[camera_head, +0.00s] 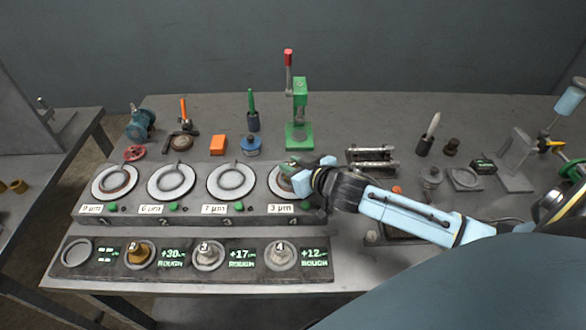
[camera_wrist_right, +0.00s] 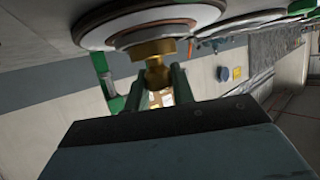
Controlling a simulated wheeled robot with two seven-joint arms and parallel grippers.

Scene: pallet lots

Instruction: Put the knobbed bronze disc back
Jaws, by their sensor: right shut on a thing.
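My right gripper (camera_head: 306,176) reaches in from the right to the fourth round plate (camera_head: 276,184), labelled 3 µm, and hides part of it. In the right wrist view its two green fingers (camera_wrist_right: 158,88) are shut on the bronze knob (camera_wrist_right: 157,72) of a disc. The disc lies at or very near the white-ringed plate (camera_wrist_right: 90,38); I cannot tell if they touch. The front tray (camera_head: 185,276) has an empty round recess (camera_head: 76,253) at its left end. Another bronze knobbed piece (camera_head: 138,254) sits in the tray beside it. My left gripper is not in view.
Two grey knobbed pieces (camera_head: 207,255) (camera_head: 282,256) sit farther right in the tray. Three other ringed plates (camera_head: 229,181) line the station. A green press (camera_head: 300,120), an orange block (camera_head: 218,145) and a blue knobbed item (camera_head: 251,146) stand behind. More fixtures stand at the right.

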